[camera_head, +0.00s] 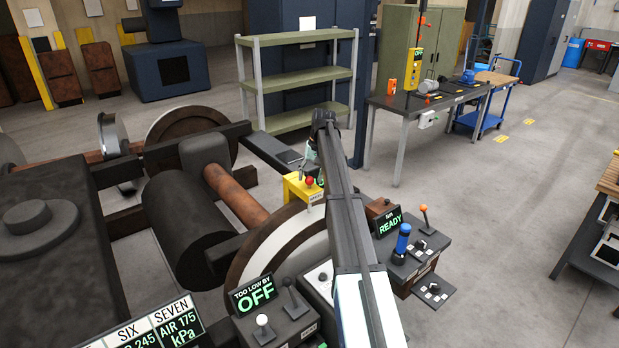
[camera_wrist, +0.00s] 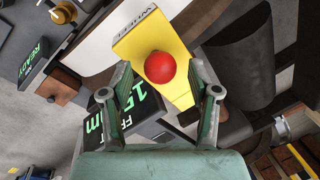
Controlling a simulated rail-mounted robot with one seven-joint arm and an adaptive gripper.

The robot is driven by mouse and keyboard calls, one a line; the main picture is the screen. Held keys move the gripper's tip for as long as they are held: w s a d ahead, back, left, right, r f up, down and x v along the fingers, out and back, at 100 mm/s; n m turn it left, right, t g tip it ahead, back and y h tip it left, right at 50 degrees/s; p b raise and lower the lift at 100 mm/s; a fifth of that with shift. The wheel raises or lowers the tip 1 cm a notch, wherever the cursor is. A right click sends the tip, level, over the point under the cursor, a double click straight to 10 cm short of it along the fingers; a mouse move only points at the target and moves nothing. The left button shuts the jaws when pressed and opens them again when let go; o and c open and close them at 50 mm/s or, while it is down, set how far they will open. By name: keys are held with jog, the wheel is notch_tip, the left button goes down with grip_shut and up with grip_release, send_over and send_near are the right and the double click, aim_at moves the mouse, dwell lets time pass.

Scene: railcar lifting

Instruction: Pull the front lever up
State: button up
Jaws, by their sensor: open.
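My gripper (camera_wrist: 160,78) is open and empty. In the wrist view its fingers stand either side of a red ball (camera_wrist: 160,67) on a yellow wedge-like block (camera_wrist: 150,35); I cannot tell the depth gap. The head view shows the red ball (camera_head: 309,181) and yellow block (camera_head: 297,190) beside the wheel, with my gripper partly hidden above. Several levers stand in the head view: a white-knobbed lever (camera_head: 262,322), a black lever (camera_head: 290,299) and an orange-tipped lever (camera_head: 424,209). No readable label shows which is the front lever.
A blue handle (camera_head: 403,238) stands on the right console, near a READY display (camera_head: 389,224). Dark railcar parts fill the left.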

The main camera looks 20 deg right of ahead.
jog(key=shift+w+a+f, duration=0.1)
jog(key=shift+a+f, duration=0.05)
jog(key=shift+f, duration=0.4)
jog(key=shift+a+f, duration=0.1)
jog(key=shift+f, duration=0.45)
grip_shut()
jog(key=shift+r+p, duration=0.45)
jog(key=shift+r, duration=1.75)
grip_release()
notch_tip(320, 180, up, 12)
jog(key=d, duration=0.2)
jog(key=shift+s, duration=0.35)
